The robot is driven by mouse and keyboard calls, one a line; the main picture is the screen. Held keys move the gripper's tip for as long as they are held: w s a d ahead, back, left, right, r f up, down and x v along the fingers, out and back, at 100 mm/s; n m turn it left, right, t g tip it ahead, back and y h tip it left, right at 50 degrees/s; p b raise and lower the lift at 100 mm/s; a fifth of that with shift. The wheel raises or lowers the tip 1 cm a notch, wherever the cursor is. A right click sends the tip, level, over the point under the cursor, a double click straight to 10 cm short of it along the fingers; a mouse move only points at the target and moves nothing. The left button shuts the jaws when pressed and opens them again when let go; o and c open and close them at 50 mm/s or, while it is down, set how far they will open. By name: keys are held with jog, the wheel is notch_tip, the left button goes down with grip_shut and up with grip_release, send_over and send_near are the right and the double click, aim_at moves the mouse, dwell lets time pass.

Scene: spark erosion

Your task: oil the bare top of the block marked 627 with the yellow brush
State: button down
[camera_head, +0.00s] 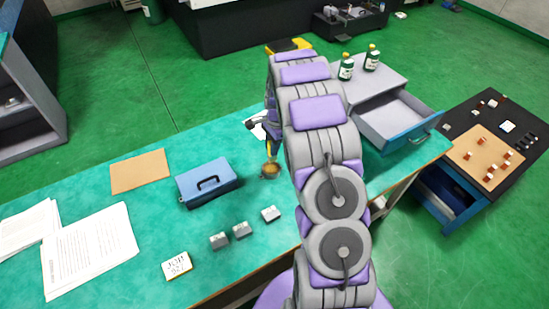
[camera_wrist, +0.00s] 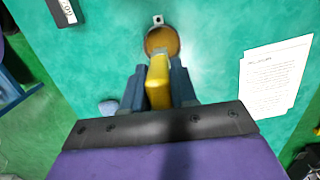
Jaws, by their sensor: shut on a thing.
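My gripper (camera_wrist: 159,85) is shut on the yellow brush (camera_wrist: 158,82), holding its handle between two blue-grey fingers. The brush also shows in the head view (camera_head: 271,151), partly behind my arm. Its lower end meets a round amber-brown thing (camera_wrist: 162,40) over the bench; I cannot tell whether it is a small oil pot or the brush head.
A blue box with a handle (camera_head: 208,182) stands left of the brush. A white job card (camera_head: 177,264), papers (camera_head: 92,250) and a tan board (camera_head: 140,171) lie on the bench. Green bottles (camera_head: 346,67) stand on a cabinet with an open drawer (camera_head: 395,118).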

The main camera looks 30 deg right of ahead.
aim_at(270, 158)
jog(key=shift+w+d+f, duration=0.1)
jog(key=shift+d+f, duration=0.15)
jog(key=shift+d, duration=0.45)
jog(key=shift+f, duration=0.25)
jog(key=a+f+b, duration=0.2)
jog(key=a, duration=0.1)
jog(key=shift+a+f, duration=0.15)
jog(key=shift+f, duration=0.2)
jog(key=shift+f+b, duration=0.4)
jog(key=shift+b, duration=0.05)
jog(key=shift+d+f+b, duration=0.2)
jog(key=shift+d+f, duration=0.2)
jog(key=shift+d, duration=0.3)
jog(key=shift+d+f+b, duration=0.15)
jog(key=shift+d+f, duration=0.2)
jog(key=shift+d, duration=0.35)
jog(key=shift+a+r, duration=0.15)
jog(key=shift+a, duration=1.05)
jog(key=shift+d+f, duration=0.25)
jog(key=shift+d, duration=0.75)
jog(key=shift+a, duration=0.8)
jog(key=shift+d+f, duration=0.3)
jog(key=shift+d, duration=0.35)
jog(key=shift+a+r, duration=0.1)
jog(key=shift+a, duration=0.35)
jog(key=shift+d+p, duration=0.3)
